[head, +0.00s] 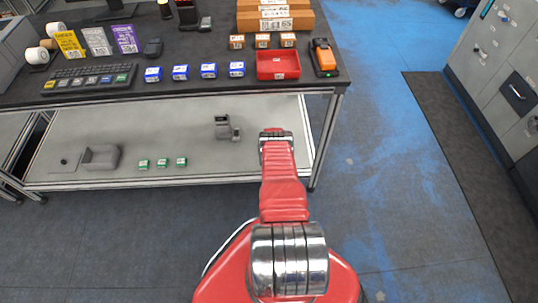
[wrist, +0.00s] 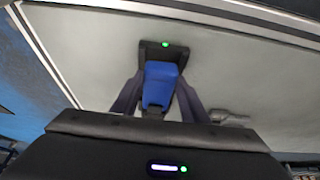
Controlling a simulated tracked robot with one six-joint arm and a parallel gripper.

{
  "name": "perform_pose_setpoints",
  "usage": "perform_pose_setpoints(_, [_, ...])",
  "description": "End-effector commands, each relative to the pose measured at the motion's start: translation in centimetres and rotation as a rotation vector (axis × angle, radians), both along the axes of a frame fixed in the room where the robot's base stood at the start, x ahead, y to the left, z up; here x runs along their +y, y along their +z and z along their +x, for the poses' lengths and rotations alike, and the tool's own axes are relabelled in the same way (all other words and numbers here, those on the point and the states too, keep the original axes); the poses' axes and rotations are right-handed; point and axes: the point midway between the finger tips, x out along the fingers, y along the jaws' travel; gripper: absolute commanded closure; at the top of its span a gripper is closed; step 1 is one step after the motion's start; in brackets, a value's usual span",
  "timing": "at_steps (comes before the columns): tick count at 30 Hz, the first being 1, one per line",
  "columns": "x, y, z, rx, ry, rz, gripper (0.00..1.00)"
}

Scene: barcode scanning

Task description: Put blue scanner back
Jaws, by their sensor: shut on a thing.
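A blue scanner (wrist: 160,85) with a black head and a green light is between the two dark fingers of my gripper (wrist: 158,100) in the wrist view. My gripper is shut on it. In the head view my red arm reaches toward the lower shelf (head: 205,110), with its end (head: 275,135) over the shelf's right part. The scanner is hidden there behind the arm. A grey shape at right in the wrist view (wrist: 229,117) may be this stand.
A grey holder (head: 101,157) and several small green-topped boxes (head: 162,162) are on the lower shelf. An orange scanner (head: 322,56), a red tray (head: 278,65) and a keyboard (head: 90,79) are on the tabletop (head: 200,55) above. A table leg stands right of the arm. Floor is clear at right.

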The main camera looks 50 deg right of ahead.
Motion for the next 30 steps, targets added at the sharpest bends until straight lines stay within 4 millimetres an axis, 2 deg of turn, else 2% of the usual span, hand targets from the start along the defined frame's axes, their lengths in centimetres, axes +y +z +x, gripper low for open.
perform_pose_setpoints(4, [0.0,-0.1,0.0,0.000,0.000,0.000,0.89])
perform_pose_setpoints(5, [0.1,-0.2,0.0,0.001,0.000,0.001,0.58])
perform_pose_setpoints(12, [0.1,-0.2,0.0,0.001,0.000,0.001,0.41])
perform_pose_setpoints(22, [0.0,0.0,0.1,0.000,0.000,0.000,0.41])
perform_pose_setpoints(30, [0.0,1.1,0.1,0.000,0.000,0.001,0.41])
